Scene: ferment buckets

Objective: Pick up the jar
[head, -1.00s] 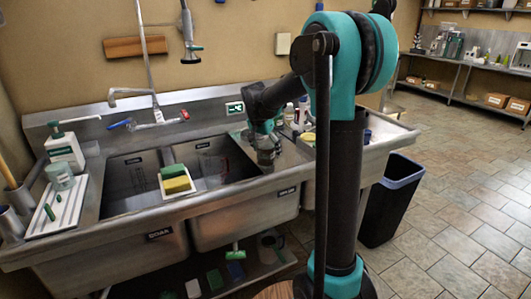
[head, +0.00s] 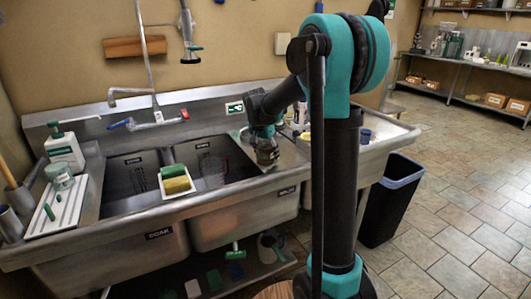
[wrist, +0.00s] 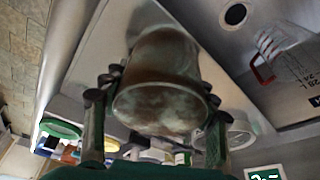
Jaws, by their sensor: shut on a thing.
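The jar (wrist: 160,65) is a brownish, see-through vessel, and it fills the middle of the wrist view. My gripper (wrist: 163,92) is shut on it, with one finger on each side. In the head view the jar (head: 267,154) hangs under my gripper (head: 266,135), at the right edge of the right sink basin. Its upper part is hidden by the fingers. It looks upright and close above the steel ledge; a small gap is hard to judge.
A clear jug (head: 213,172) stands in the right basin. A sponge holder (head: 176,181) sits on the divider between the basins. Bottles (head: 302,110) stand behind my gripper. A draining tray (head: 70,212) with a glass jar and soap bottle lies at the left.

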